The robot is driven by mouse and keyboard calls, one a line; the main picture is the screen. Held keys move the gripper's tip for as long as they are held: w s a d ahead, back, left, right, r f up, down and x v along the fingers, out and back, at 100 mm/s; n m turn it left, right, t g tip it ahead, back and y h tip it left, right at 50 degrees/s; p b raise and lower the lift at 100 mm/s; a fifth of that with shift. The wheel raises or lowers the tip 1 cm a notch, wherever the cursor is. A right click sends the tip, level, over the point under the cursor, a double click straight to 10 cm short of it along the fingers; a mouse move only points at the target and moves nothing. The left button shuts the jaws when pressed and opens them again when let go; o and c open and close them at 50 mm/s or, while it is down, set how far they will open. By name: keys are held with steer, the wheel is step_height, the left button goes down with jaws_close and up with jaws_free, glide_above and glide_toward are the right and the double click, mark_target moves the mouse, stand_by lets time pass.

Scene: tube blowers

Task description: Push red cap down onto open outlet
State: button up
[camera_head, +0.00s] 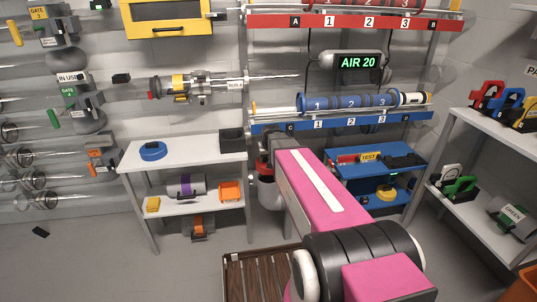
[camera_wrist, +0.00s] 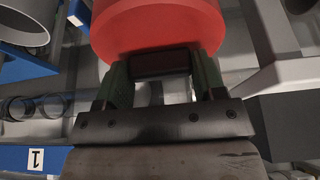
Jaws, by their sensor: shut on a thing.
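The red cap (camera_wrist: 158,28) fills the top middle of the wrist view, wide and round. My gripper (camera_wrist: 160,72) is shut on it, with its green-padded fingers on both sides of a dark block at the cap's near side. A grey open round tube end (camera_wrist: 27,22) shows at the top left of the wrist view, apart from the cap. I cannot tell whether it is the outlet, or whether the cap touches anything beyond it.
The blue rack (camera_head: 340,121) holds a blue tube (camera_head: 350,102); its rail (camera_wrist: 34,158) shows in the wrist view. A white shelf (camera_head: 195,148) stands left of my arm, and a blue shelf (camera_head: 377,163) right of it. Clear tubes (camera_head: 35,180) line the left wall.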

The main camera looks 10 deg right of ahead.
mark_target(268, 177)
steer(key=shift+f, duration=4.2)
steer(key=shift+f, duration=0.2)
steer(key=o, duration=1)
steer(key=v, duration=1)
steer(key=shift+s+r, duration=0.15)
steer(key=shift+r, duration=0.25)
